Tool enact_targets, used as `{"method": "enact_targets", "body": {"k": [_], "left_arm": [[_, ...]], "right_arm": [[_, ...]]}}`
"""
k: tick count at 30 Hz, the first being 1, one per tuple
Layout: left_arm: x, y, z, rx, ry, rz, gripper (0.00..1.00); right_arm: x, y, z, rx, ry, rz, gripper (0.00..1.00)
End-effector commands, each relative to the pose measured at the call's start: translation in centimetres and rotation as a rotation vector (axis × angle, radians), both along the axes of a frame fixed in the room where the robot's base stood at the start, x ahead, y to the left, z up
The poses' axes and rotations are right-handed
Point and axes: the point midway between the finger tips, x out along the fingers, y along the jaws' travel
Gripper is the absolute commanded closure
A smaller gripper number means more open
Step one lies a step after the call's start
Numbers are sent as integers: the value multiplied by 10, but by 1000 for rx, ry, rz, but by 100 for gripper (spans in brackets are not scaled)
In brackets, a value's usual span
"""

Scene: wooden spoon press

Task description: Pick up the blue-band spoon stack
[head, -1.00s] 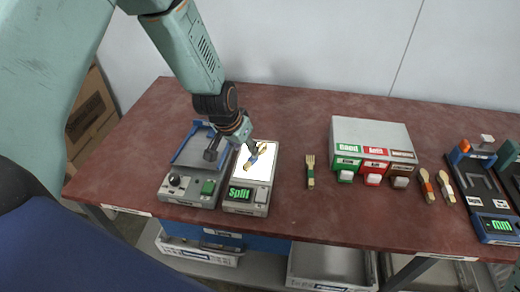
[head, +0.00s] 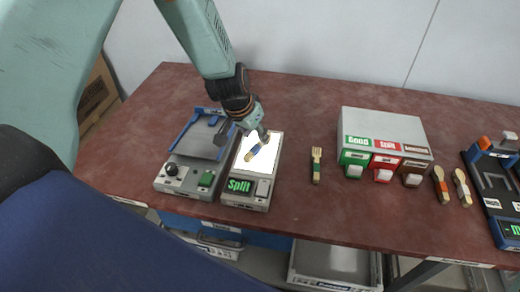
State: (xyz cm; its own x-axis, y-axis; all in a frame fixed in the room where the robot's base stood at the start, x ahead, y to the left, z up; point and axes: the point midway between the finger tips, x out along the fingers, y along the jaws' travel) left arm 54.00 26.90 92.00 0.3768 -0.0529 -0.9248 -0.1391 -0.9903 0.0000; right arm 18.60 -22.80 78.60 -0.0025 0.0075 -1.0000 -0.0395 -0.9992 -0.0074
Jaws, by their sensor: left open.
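A small wooden utensil with a blue band (head: 254,152) lies on the bright panel of the grey device whose display reads "Split" (head: 246,192). Its upper end is partly hidden by my gripper, and I cannot make out whether it is one piece or a stack. My left gripper (head: 244,136) is open and empty, with its fingers spread at the panel's upper left. One finger is close to the utensil's upper end; I cannot tell whether they touch. My right gripper is not in view.
A grey press-like device (head: 181,178) with blue rails and a knob stands left of the panel. Two more utensils (head: 440,185) and a blue-and-black device (head: 493,190) stand further right.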

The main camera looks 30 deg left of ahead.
Motion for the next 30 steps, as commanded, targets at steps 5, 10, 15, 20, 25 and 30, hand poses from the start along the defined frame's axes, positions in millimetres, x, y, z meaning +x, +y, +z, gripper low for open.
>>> {"method": "enact_targets", "body": {"k": [5,10,15,20,25,30], "left_arm": [[6,0,-11,0,-1,1,57],[13,0,-26,1,-1,0,57],[20,0,-41,0,-1,2,57],[23,-1,-47,1,0,1,57],[24,-1,-47,-1,-1,1,57],[24,-1,-46,0,-1,1,61]], "right_arm": [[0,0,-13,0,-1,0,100],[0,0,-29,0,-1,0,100],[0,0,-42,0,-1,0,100],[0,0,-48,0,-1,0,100],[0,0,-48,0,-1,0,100],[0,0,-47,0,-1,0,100]]}}
